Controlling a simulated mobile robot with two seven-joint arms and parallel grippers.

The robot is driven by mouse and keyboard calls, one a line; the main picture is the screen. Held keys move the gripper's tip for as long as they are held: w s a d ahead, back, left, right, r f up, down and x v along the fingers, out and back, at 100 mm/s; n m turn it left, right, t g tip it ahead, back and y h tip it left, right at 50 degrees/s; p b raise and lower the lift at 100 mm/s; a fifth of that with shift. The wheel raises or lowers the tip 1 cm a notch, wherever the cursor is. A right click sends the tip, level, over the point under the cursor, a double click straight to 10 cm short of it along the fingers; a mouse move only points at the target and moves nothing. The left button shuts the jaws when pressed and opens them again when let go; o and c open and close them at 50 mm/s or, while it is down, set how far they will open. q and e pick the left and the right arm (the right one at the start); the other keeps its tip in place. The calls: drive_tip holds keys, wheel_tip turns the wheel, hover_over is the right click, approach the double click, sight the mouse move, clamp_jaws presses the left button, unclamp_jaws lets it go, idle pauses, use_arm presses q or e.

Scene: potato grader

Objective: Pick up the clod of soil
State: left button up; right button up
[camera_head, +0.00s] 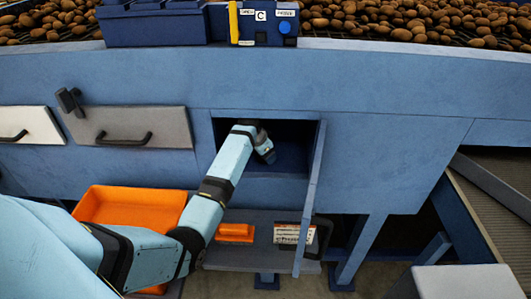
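My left arm reaches from the lower left into an open dark compartment (283,170) in the front of the blue machine. My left gripper (265,155) is at the mouth of this compartment, small and pointing down and inward. I cannot make out its fingers or whether it holds anything. No clod of soil can be told apart in this view; part of the compartment's inside is hidden by my arm. My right gripper is not in view.
The compartment's blue door (311,195) stands open on the right. An orange tray (90,208) is below left. A grey shelf (270,217) holds an orange object (235,233) and a labelled card (293,234).

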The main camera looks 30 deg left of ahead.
use_arm(q)
drive_tip(key=shift+w+f, duration=0.15)
drive_tip(key=shift+f, duration=0.4)
drive_tip(key=c, duration=0.7)
